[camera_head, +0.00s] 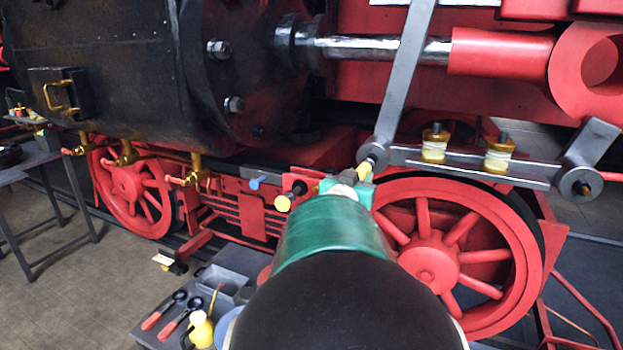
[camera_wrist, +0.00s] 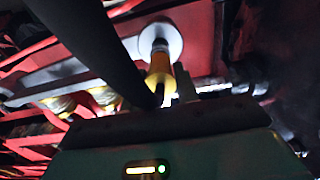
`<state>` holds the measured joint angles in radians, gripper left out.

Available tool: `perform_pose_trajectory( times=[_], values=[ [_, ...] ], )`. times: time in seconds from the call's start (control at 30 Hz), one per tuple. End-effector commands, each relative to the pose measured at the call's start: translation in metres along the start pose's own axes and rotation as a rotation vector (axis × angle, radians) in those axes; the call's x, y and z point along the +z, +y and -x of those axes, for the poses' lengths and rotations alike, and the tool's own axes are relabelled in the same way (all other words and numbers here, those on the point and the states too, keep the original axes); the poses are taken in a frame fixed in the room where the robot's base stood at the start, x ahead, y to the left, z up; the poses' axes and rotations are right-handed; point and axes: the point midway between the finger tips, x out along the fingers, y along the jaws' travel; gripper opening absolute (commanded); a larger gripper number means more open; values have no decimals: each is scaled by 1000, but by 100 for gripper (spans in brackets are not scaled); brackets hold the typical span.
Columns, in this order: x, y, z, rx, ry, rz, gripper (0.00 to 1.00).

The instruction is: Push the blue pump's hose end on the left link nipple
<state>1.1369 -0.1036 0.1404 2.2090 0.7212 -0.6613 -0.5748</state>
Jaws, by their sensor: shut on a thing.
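The left link end (camera_head: 375,151) hangs at the lower end of the grey lever. In the wrist view its pale round boss (camera_wrist: 160,41) has a short dark nipple (camera_wrist: 160,47) at its middle. My gripper (camera_head: 352,181) is just below the left link end, shut on the yellow hose end (camera_wrist: 159,72). The yellow hose end also shows in the head view (camera_head: 365,170). In the wrist view it points at the nipple and lines up with it; I cannot tell whether they touch. A thick dark tube (camera_wrist: 88,45) crosses the wrist view.
A grey link bar with two brass oil cups (camera_head: 435,144) runs right to another link end (camera_head: 580,183). A red wheel (camera_head: 432,262) stands below. Brass cocks (camera_head: 194,171) stick out at left.

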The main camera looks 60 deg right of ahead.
Motion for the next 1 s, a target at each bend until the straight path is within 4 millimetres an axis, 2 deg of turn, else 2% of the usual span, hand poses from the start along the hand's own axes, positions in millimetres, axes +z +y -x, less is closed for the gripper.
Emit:
perform_pose_trajectory(
  times=[0.6,1.0],
  values=[
    [0,0,-17,0,0,-5,3],
    [0,0,-19,1,0,-5,3]
  ],
)
